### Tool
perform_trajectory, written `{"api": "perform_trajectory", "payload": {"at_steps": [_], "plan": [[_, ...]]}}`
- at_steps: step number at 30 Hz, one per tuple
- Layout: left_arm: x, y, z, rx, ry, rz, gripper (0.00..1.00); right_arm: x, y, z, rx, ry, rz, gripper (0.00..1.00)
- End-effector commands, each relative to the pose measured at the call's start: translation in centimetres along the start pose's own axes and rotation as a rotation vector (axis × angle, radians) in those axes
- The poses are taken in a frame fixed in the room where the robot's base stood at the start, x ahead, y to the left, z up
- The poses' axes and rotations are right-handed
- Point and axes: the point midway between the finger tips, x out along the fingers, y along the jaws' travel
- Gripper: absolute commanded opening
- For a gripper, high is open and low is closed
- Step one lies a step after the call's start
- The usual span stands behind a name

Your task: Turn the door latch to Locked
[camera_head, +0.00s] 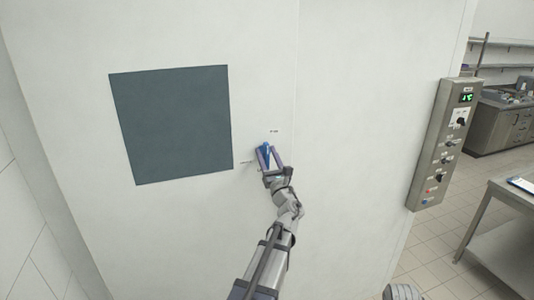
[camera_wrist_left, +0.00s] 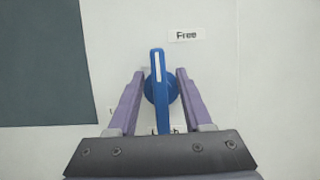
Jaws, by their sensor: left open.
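The door latch is a blue knob with a lever handle (camera_wrist_left: 158,70) bearing a white stripe. It stands upright in the left wrist view, its striped end toward the "Free" label (camera_wrist_left: 187,35) above. The latch (camera_head: 265,152) also shows in the head view. My left gripper (camera_wrist_left: 160,82) is open, with its purple fingers on either side of the latch; I cannot tell if they touch it. In the head view my left gripper (camera_head: 269,158) is at the door. A label below the knob is mostly hidden, and one at the left is partly covered by a finger.
A dark square panel (camera_head: 172,125) is on the white door left of the latch. A grey control box (camera_head: 442,145) with knobs and a green display is mounted at the right. A metal table (camera_head: 505,225) stands at the far right. The door around the latch is clear.

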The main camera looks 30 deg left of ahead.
Motion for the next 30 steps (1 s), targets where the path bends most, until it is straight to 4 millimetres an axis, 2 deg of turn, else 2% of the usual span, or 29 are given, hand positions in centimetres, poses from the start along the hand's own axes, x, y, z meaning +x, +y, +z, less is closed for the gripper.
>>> {"api": "perform_trajectory", "payload": {"at_steps": [3, 16, 30], "plan": [[-0.06, 0.01, -0.03, 0.000, 0.000, 0.000, 0.50, 0.05, 0.00, 0.00, 0.000, 0.000, 0.000, 0.00], [-0.08, 0.01, -0.02, -0.001, 0.000, 0.000, 0.02, 0.04, 0.00, 0.00, 0.000, 0.000, 0.000, 0.00], [-0.08, 0.01, -0.01, -0.005, 0.000, 0.002, 0.00, 0.03, 0.00, 0.00, 0.000, 0.000, 0.000, 0.00]]}}
